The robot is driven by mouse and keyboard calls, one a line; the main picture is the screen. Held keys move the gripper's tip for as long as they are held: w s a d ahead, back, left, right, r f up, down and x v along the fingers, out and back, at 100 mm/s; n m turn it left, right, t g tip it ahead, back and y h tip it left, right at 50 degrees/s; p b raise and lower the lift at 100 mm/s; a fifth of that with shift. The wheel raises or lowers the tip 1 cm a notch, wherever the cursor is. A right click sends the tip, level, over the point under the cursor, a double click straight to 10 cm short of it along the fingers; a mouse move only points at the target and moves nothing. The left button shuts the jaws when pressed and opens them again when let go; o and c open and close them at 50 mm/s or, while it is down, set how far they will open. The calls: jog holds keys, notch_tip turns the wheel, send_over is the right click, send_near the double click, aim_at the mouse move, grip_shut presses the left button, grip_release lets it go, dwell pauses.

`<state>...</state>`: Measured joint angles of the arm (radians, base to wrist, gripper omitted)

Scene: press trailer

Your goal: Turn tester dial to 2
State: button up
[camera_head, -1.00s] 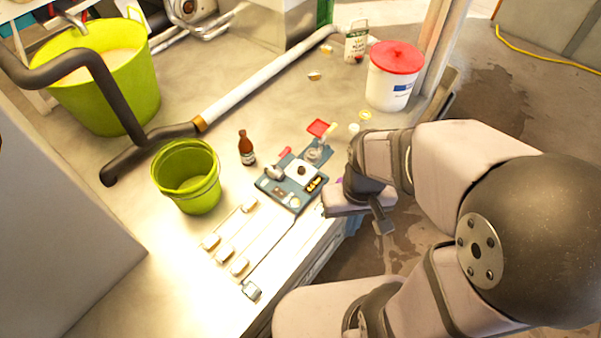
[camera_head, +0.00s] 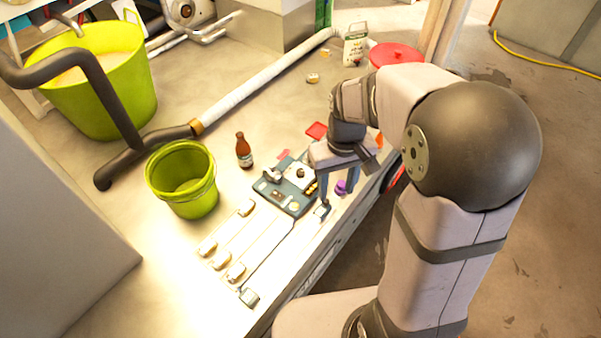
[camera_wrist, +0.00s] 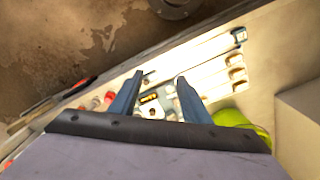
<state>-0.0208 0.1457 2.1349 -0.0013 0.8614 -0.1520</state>
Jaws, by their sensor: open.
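The tester appears to be the flat blue-grey unit (camera_head: 285,198) near the front edge of the bench. It carries a pale panel with a small dark spot, a row of yellow pieces and a round pale part. I cannot tell which part is the dial or read its setting. My gripper (camera_head: 338,192) is above the bench at the unit's right side, fingers pointing down, and covers part of that side. In the wrist view my gripper's blue fingers (camera_wrist: 160,78) are apart with nothing held. Part of the unit (camera_wrist: 151,108) shows between and beyond them.
A small green bucket (camera_head: 188,201) and brown bottle (camera_head: 244,154) stand left of the unit. Several pale-ended probes (camera_head: 236,272) lie in front. A purple item (camera_head: 341,187) sits by my fingers. A red-lidded tub (camera_head: 397,53) stands behind my arm. A white pipe (camera_head: 265,84) crosses the bench.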

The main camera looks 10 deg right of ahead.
jog(key=w+a+f+n+b, duration=0.1)
jog(key=w+f+n+b, duration=0.15)
jog(key=w, duration=0.55)
jog(key=w+a+f+n+b, duration=0.1)
jog(key=w+f+b, duration=0.25)
jog(key=w, duration=0.35)
jog(key=n+b, duration=0.3)
jog(key=b, duration=0.2)
send_near(300, 171)
jog(key=shift+s+d+f, duration=0.15)
jog(key=shift+s, duration=0.15)
jog(key=shift+w+f+n+b, duration=0.25)
jog(key=shift+f+b, duration=0.1)
jog(key=shift+f+p, duration=0.7)
jog(key=shift+f, duration=2.95)
jog(key=c, duration=1)
